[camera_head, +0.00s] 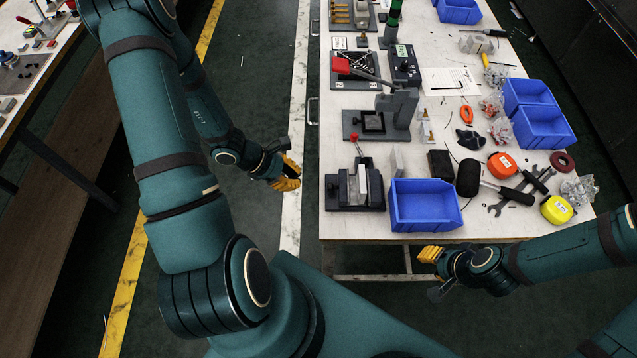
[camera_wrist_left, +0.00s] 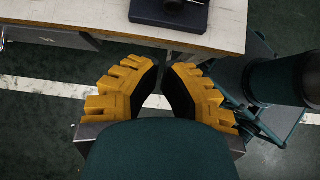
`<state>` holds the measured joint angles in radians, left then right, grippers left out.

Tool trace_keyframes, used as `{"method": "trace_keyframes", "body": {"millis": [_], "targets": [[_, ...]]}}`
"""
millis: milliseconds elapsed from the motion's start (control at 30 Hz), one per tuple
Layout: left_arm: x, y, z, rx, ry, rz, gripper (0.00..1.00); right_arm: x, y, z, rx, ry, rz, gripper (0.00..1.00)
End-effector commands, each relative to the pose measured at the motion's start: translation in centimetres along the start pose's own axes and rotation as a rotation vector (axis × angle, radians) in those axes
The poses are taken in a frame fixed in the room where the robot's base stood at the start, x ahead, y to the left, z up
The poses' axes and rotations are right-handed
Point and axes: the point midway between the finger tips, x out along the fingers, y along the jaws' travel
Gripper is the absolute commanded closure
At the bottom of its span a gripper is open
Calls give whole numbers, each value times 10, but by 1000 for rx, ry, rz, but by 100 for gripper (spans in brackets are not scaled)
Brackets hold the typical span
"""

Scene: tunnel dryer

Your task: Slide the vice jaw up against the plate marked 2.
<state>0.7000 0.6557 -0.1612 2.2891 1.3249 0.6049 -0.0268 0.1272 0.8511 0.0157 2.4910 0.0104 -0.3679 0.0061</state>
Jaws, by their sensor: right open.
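A small vice (camera_head: 340,190) with a dark grey base and upright jaws stands at the near left corner of the workbench. A pale plate (camera_head: 362,185) stands upright in it, and a red-knobbed lever (camera_head: 355,146) rises at its back. I cannot read a number on the plate, nor tell whether a jaw touches it. My left gripper (camera_head: 291,174) is empty, left of the bench edge and apart from the vice. In the left wrist view its yellow fingers (camera_wrist_left: 163,68) are apart; a dark base (camera_wrist_left: 170,14) shows on the bench edge. My right gripper (camera_head: 428,254) is open and empty before the bench's front edge.
A blue bin (camera_head: 424,222) stands right of the vice, and a grey fixture (camera_head: 395,112) behind it. A black mallet (camera_head: 468,178), wrenches (camera_head: 512,193) and tape measures (camera_head: 503,165) lie further right.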

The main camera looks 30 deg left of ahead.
Motion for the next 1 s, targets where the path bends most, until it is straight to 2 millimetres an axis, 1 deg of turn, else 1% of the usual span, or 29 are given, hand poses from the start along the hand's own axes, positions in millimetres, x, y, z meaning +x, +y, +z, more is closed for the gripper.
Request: {"method": "trace_keyframes", "body": {"millis": [33,167,233,400,600,867,1000], "targets": [[13,-1,-1,0,-1,-5,100,4,2,2,-1,-3,0,66],[37,-1,-1,1,0,-4,100,9,4,4,-2,-8,-1,66],[43,0,9,3,-1,-3,100,9,4,5,-2,-9,-1,66],[56,0,22,3,0,-2,100,10,4,5,-3,-11,-1,66],[62,0,28,3,1,-1,100,10,4,5,-3,-11,-1,66],[62,0,28,3,1,-1,100,10,4,5,-3,-11,-1,66],[65,0,30,4,1,-1,100,14,5,6,-3,-13,-1,66]]}}
